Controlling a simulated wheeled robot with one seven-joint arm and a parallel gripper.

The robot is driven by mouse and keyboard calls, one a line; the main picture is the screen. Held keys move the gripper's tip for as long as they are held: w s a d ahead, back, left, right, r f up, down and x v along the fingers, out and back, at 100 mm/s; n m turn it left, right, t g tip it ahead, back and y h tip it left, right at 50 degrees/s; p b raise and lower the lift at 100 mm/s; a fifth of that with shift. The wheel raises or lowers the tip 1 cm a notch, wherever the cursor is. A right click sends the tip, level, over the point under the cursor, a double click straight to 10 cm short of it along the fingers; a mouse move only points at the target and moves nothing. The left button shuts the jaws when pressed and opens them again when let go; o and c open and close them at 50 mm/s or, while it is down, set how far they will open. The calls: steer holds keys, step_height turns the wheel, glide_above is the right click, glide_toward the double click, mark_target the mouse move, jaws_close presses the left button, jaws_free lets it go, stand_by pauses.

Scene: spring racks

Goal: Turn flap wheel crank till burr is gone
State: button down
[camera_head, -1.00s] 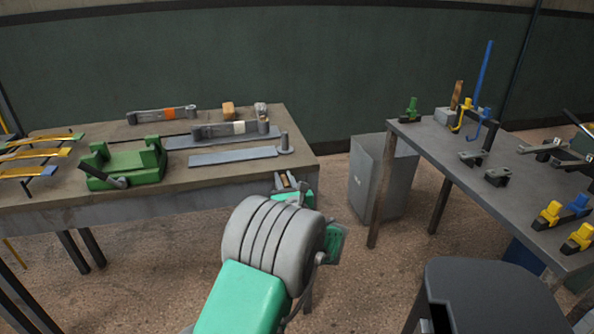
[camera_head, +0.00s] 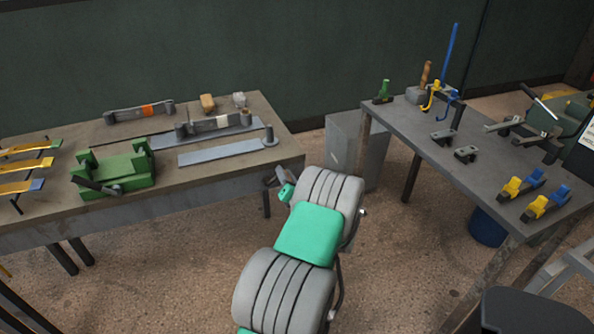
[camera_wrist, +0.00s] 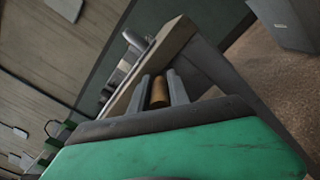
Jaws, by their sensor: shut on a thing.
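My gripper (camera_head: 274,177) is beyond my bent arm, near the right front corner of the left table. In the wrist view its two grey fingers (camera_wrist: 160,90) are shut on a short brown cylindrical piece (camera_wrist: 159,92). A green machine (camera_head: 568,112) with a pale bar-like handle (camera_head: 540,101) stands at the far right, partly cut off. A green fixture (camera_head: 115,168) with a dark lever (camera_head: 96,187) sits on the left table. I cannot tell which of these, if either, carries the flap wheel crank. No burr can be made out.
The left table (camera_head: 235,175) holds grey bars, blocks and yellow strips. The right table (camera_head: 440,165) holds clamps (camera_head: 512,188), small grey blocks (camera_head: 466,153) and upright hooks. A grey cabinet (camera_head: 343,140) stands between them. A blue bin (camera_head: 487,228) is under the right table. Open floor lies in front.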

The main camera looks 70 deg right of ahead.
stand_by(0.4)
steer(key=c, duration=1.3)
jaws_free()
steer(key=shift+o, duration=0.2)
steer(key=v, duration=0.7)
steer(key=shift+s+a, duration=0.25)
steer(key=shift+s+a, duration=0.1)
steer(key=b+v, duration=0.6)
steer(key=v, duration=0.2)
steer(key=shift+s+a, duration=0.25)
steer(key=shift+a, duration=0.05)
steer(key=shift+c, duration=0.2)
